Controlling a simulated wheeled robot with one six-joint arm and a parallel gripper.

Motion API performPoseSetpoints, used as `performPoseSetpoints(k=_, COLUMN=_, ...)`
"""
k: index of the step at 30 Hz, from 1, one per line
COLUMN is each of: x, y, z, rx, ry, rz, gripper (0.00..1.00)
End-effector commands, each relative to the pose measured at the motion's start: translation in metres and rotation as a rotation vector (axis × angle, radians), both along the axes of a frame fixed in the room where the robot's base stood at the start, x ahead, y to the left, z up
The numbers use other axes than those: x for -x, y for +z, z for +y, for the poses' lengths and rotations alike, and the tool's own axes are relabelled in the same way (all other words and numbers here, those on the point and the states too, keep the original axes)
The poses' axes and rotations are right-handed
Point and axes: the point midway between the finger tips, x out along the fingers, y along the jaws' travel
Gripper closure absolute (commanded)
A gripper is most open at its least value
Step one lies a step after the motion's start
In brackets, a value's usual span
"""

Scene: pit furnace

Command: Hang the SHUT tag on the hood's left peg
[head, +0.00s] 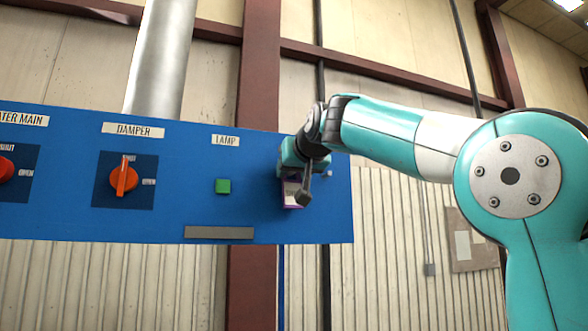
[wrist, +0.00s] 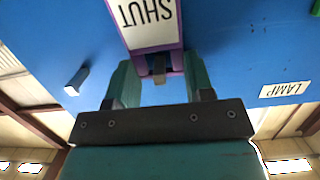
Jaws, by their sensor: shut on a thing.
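The SHUT tag (wrist: 150,22) is a white label in a purple frame, upside down in the wrist view. It also shows as a small pale and purple piece (head: 292,192) below my gripper in the head view. My gripper (wrist: 160,66) is shut on the tag's narrow end, in front of the blue hood panel (head: 265,205). A small grey peg (wrist: 77,81) stands out from the panel to one side of the tag, apart from it; a peg (head: 329,173) shows right of my gripper in the head view. A small brownish piece shows between my fingers; I cannot tell whether it is another peg.
Left of my gripper are the LAMP's green button (head: 223,186), the orange DAMPER knob (head: 124,179) and a red knob (head: 5,170). A grey strip (head: 219,232) runs along the panel's lower edge. A pipe (head: 162,55) rises behind the panel.

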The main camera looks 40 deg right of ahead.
Motion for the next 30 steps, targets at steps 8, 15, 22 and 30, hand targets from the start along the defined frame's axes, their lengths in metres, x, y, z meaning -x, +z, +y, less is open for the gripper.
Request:
performPoseSetpoints(k=8, x=0.0, y=0.0, z=0.0, rx=0.0, ry=0.0, rz=0.0, gripper=0.74)
performPoseSetpoints(k=15, x=0.0, y=0.0, z=0.0, rx=0.0, ry=0.0, rz=0.0, gripper=0.31)
performPoseSetpoints(k=22, x=0.0, y=0.0, z=0.0, rx=0.0, ry=0.0, rz=0.0, gripper=0.22)
performPoseSetpoints(k=30, x=0.017, y=0.002, z=0.006, rx=0.0, ry=0.001, rz=-0.004, gripper=0.22)
